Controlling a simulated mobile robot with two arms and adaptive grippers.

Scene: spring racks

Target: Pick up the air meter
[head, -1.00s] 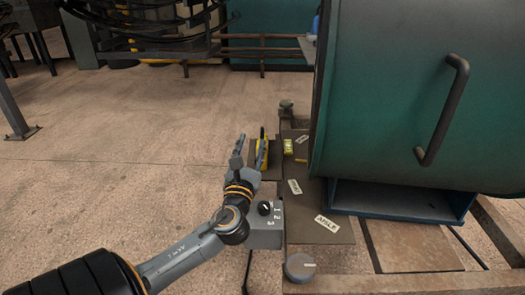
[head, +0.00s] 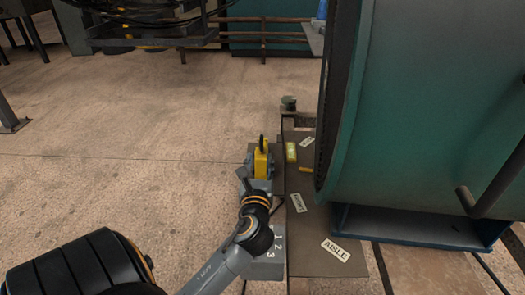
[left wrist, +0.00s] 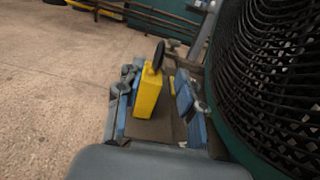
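The air meter appears to be the yellow box with a black ring on top (head: 262,162). It stands upright on a narrow grey ledge beside the green machine. It also shows in the left wrist view (left wrist: 148,94), between the blue-grey fingers of my left gripper (left wrist: 156,80). These fingers are apart, one on each side of the box, with a clear gap on the right; contact on the left cannot be told. In the head view, my left gripper (head: 254,179) is at the near side of the box and partly hides its base. My right gripper is not in view.
The large green drum-shaped machine (head: 430,110) stands close on the right; its dark grille (left wrist: 275,85) fills the right of the wrist view. A labelled plate (head: 318,232) and a small yellow-green block (head: 291,152) are beside the meter. The floor at left is open.

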